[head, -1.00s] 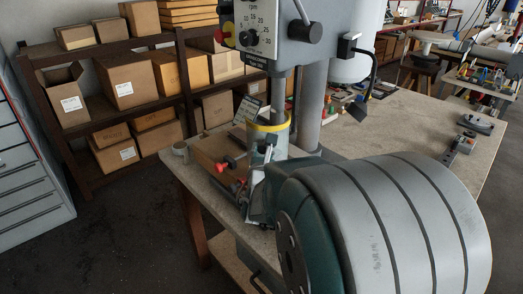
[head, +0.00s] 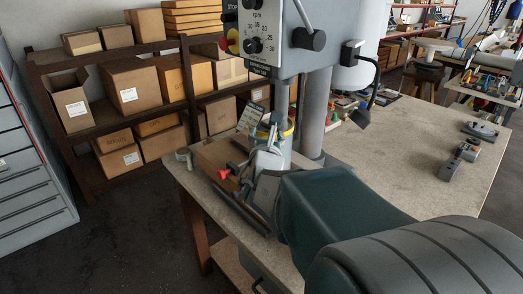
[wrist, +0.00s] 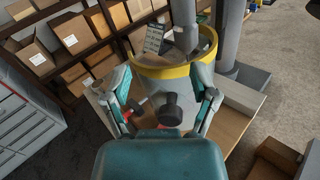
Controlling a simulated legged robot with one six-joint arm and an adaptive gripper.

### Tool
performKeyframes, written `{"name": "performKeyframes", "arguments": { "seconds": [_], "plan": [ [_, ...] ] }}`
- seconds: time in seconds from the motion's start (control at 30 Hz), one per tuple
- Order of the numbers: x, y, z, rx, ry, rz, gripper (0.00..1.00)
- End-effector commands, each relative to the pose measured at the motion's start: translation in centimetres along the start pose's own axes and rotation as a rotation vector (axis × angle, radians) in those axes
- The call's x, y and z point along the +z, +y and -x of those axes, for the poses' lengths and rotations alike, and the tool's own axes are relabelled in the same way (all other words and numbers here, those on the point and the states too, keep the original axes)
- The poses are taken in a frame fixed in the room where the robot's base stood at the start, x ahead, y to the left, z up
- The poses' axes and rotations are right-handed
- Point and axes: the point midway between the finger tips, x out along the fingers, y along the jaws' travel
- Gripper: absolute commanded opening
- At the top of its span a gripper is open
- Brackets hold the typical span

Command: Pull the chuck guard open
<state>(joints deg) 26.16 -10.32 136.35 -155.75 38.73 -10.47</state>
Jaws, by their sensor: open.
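The chuck guard, a clear-looking cylinder with a yellow rim (wrist: 150,70), surrounds the drill's grey spindle in the wrist view. In the head view only a bit of its yellow rim (head: 288,132) shows behind my gripper. My gripper (wrist: 163,88) is open and empty, with its teal and grey fingers spread to the left and right in front of the guard. The right finger overlaps the guard's right edge in the picture; I cannot tell whether it touches. In the head view my gripper (head: 266,150) is at the guard's near side. A dark round knob (wrist: 171,108) shows between the fingers.
The drill head (head: 275,38) hangs above, with its column (head: 314,110) behind the guard. A red knob (head: 223,174) sits low at the left on the workbench (head: 400,140). Shelves of boxes (head: 133,88) stand behind left. The bench's right side is mostly clear.

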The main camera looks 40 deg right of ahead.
Motion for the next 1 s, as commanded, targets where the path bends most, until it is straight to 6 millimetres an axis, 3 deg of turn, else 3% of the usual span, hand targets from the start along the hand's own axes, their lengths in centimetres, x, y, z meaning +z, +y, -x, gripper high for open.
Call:
{"name": "performKeyframes", "arguments": {
  "seconds": [0.2,0.53,0.57,0.7,0.73,1.0],
  "plan": [
    [3.0,0.5,0.0,0.000,-0.001,-0.001,0.76],
    [3.5,0.6,0.0,0.000,0.001,0.000,0.76],
    [3.5,0.6,0.0,0.000,0.001,0.000,0.67],
    [3.3,1.1,-0.2,-0.007,-0.009,-0.052,0.04],
    [3.3,1.4,-0.3,-0.012,-0.017,-0.083,0.00],
    [1.5,4.3,-0.8,-0.131,-0.108,-0.494,0.00]
  ]
}}
